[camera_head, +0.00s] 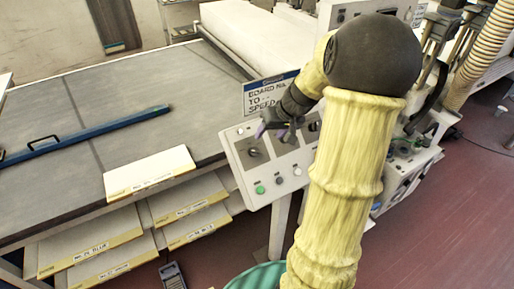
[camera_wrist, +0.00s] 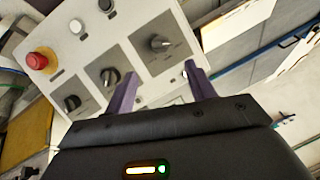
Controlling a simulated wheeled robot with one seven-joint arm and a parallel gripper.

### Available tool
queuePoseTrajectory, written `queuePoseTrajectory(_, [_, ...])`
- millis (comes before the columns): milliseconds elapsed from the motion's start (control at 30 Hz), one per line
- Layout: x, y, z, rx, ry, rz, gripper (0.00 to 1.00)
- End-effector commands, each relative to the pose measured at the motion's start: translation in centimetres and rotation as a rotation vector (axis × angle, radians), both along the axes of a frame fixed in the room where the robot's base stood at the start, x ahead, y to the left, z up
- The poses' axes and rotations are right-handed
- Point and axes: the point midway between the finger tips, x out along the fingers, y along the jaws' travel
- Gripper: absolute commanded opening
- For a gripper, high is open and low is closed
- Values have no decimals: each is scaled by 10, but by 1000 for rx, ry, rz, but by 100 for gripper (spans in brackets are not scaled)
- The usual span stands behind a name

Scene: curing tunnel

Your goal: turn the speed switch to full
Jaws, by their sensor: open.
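The pale grey control panel (camera_head: 240,172) stands at the table's front right corner, partly behind my arm. The wrist view shows it turned about, with three black rotary switches: one on a larger plate (camera_wrist: 160,43), a middle one (camera_wrist: 109,76) and one nearest the red button (camera_wrist: 72,102). The larger-plate switch also shows in the head view (camera_head: 254,152). Their lettering is too small to read, so I cannot tell which is the speed switch. My gripper (camera_wrist: 160,76) is open and empty, its purple fingers apart over the panel. In the head view, my gripper (camera_head: 274,131) is over the panel's upper part.
A red mushroom button (camera_wrist: 37,61) and a white button (camera_wrist: 76,26) sit on the panel. A green button (camera_head: 260,190) is at its lower edge. A partly hidden sign (camera_head: 258,98) stands behind. The dark table (camera_head: 110,100) holds a blue bar (camera_head: 85,133) and a white board (camera_head: 150,168).

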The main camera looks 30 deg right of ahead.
Motion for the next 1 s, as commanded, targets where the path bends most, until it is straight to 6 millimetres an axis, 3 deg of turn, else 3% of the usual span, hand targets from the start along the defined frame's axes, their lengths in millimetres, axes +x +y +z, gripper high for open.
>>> queuePoseTrajectory(600, [38, 18, -82, 2, 3, 2, 55])
queuePoseTrajectory(800, [47, 21, -100, 1, 1, 1, 55])
queuePoseTrajectory(1000, [49, 22, -105, 0, 0, 0, 55])
